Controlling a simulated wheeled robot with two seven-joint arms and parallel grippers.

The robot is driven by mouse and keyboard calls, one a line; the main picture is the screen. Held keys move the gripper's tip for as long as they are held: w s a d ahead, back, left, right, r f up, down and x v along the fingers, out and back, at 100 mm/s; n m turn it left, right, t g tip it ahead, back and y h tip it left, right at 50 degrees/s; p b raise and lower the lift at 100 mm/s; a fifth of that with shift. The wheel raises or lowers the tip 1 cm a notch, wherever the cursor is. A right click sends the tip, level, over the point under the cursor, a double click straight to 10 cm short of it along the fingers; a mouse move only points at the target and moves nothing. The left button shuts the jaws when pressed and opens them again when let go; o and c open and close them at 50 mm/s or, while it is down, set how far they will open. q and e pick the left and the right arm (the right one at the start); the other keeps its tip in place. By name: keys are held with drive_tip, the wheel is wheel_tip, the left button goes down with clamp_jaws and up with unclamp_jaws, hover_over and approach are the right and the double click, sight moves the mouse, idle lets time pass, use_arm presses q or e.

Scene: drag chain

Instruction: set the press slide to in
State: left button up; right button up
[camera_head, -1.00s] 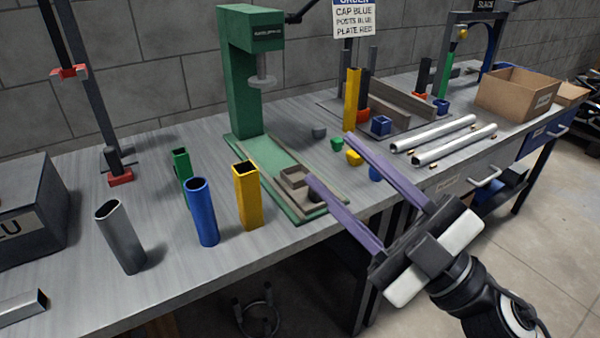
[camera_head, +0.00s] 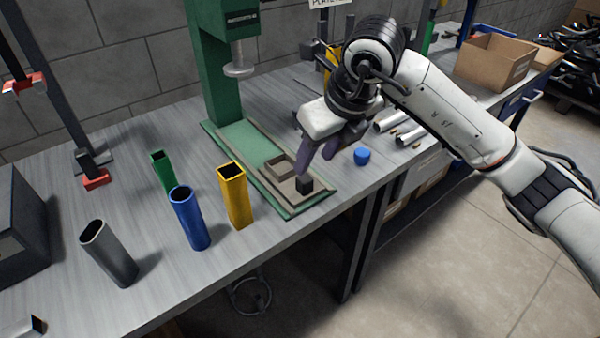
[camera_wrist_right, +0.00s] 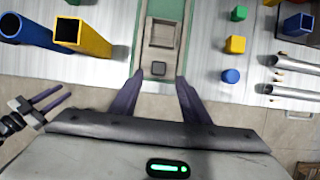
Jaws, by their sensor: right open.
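The green press (camera_head: 215,75) stands at the back of the bench, with a pale round ram (camera_head: 239,70) above its green base. The grey-brown press slide (camera_head: 268,172) lies at the front end of that base, forward of the ram. It has a square pocket and a dark knob (camera_head: 304,185) at its front. My right gripper (camera_head: 316,170) points down at the knob. In the right wrist view the knob (camera_wrist_right: 158,69) sits between the open fingertips (camera_wrist_right: 159,76), with no visible contact. My left gripper (camera_wrist_right: 65,92) shows at that view's left, fingers apart and empty.
Green (camera_head: 163,172), blue (camera_head: 190,218) and yellow (camera_head: 234,195) tubes and a grey tube (camera_head: 108,252) stand left of the slide. A blue piece (camera_head: 362,156) lies right of it, with white rods (camera_head: 410,133) beyond. A cardboard box (camera_head: 494,60) stands far right.

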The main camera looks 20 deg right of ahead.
sight(305, 176)
drive_tip(key=x, duration=0.8)
drive_tip(key=shift+a+f, duration=0.15)
drive_tip(key=shift+f, duration=0.25)
clamp_jaws()
drive_tip(key=shift+w, duration=0.15)
